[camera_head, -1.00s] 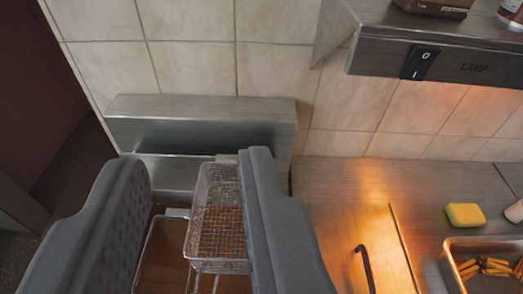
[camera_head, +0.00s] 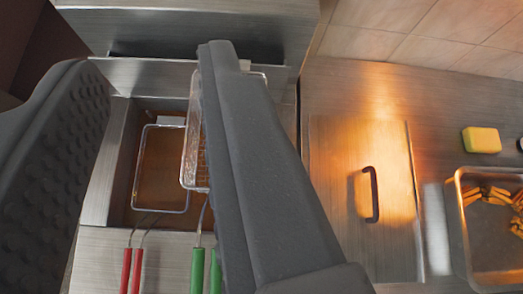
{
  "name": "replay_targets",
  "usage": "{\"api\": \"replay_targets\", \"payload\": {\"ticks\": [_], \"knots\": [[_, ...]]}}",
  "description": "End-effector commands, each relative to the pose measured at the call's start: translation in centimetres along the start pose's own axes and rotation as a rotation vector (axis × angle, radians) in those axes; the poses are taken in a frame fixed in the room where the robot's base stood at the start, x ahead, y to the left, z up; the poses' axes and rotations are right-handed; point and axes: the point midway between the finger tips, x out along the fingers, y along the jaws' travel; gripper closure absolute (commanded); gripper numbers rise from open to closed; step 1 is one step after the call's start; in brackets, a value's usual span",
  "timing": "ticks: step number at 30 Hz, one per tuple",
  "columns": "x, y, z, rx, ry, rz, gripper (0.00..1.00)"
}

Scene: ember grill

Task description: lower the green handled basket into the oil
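My gripper (camera_head: 148,58) is open, its two dark grey fingers wide apart over the fryer, with nothing held between them. The green handled basket (camera_head: 191,150) is a wire mesh basket at the right of the fryer well; my right finger hides much of it. It appears to sit above the oil, at the back. Its green handles (camera_head: 198,270) point toward the bottom of the picture, partly behind my right finger. The brown oil (camera_head: 160,165) shows in the well. A second basket's rim (camera_head: 161,211), with red handles (camera_head: 126,270), sits low at the left.
A steel fryer back (camera_head: 180,32) rises behind the well. To the right are a counter lid with a dark handle (camera_head: 372,195), a yellow sponge (camera_head: 481,140) and a steel tray (camera_head: 466,225) holding fries.

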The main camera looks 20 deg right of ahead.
Motion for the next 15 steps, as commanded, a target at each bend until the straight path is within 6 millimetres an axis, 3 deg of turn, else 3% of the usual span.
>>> {"api": "replay_targets", "payload": {"ticks": [1, 6, 15], "knots": [[1.7, 0.1, 0.1, 0.009, -0.068, -0.01, 0.72], [6.6, 1.4, 2.5, 0.036, -0.283, -0.012, 0.72], [13.3, 4.4, 8.6, 0.102, -0.673, 0.039, 0.72]]}}
